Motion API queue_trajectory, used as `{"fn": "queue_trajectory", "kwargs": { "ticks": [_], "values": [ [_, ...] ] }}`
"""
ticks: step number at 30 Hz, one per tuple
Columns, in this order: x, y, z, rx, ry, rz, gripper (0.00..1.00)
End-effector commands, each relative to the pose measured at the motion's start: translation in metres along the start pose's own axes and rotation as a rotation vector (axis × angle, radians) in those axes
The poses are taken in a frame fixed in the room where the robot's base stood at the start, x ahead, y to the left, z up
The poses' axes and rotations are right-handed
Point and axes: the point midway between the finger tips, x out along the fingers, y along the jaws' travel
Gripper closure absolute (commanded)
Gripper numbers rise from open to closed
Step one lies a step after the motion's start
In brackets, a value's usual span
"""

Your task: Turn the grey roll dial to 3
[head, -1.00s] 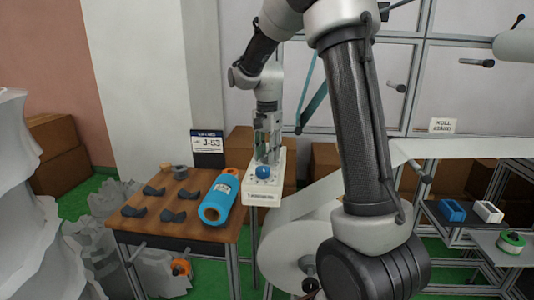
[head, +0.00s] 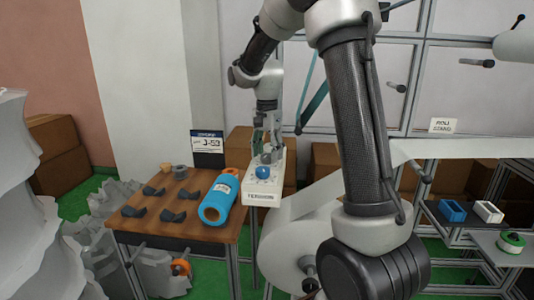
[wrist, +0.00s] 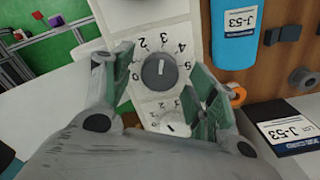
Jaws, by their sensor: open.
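The grey roll dial (wrist: 159,73) sits on a white control panel (wrist: 183,14) in the wrist view. Its white pointer mark points up, roughly toward the printed 3, in a ring of numbers. My gripper (wrist: 160,82) is open, with one finger on each side of the dial and a visible gap to it on both sides. In the head view my gripper (head: 267,145) is over the far part of the panel, behind a blue knob (head: 263,172). The grey dial cannot be made out there.
A smaller dial (wrist: 169,128) is on the panel near my gripper's palm. A blue roll (head: 219,198) and several dark parts lie on the wooden table (head: 190,229) to the left, with a J-53 sign (head: 207,147) behind. A white roll (head: 296,228) is close on the right.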

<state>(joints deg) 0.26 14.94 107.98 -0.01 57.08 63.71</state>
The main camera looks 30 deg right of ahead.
Motion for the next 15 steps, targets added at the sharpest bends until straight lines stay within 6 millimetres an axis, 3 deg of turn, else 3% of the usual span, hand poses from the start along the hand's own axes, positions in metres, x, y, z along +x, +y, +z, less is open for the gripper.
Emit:
{"fn": "queue_trajectory", "kwargs": {
  "ticks": [15],
  "values": [
    [-0.1, 0.0, 0.0, 0.0, 0.001, -0.002, 0.42]
  ]
}}
